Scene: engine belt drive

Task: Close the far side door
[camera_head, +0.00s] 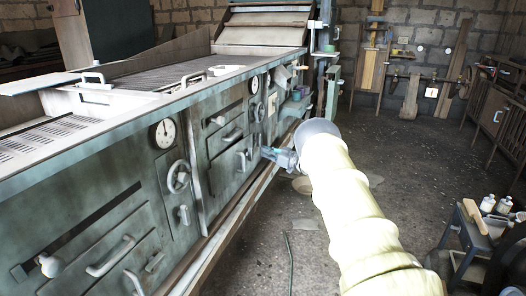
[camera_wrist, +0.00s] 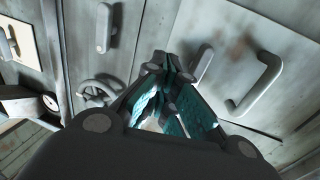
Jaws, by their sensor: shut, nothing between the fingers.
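The long grey-green machine (camera_head: 110,215) runs along the left of the head view, its side made of panels and doors with handles. The far side door cannot be told for sure from the other panels. A middle panel (camera_head: 213,148) with several handles looks roughly flush with the side. My gripper (camera_head: 266,153) is at the machine's far part, close to its side. In the wrist view my gripper (camera_wrist: 172,65) is shut and empty. A large bar handle (camera_wrist: 262,85) lies right of the fingertips, and a smaller handle (camera_wrist: 203,62) is just beside them; contact cannot be told.
A handwheel (camera_head: 179,177) and a round gauge (camera_head: 164,133) stand out from the machine's side. A ledge (camera_head: 226,222) runs along its foot. The floor (camera_head: 400,150) on the right is mostly clear. A low stand with bottles (camera_head: 488,204) is at the lower right.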

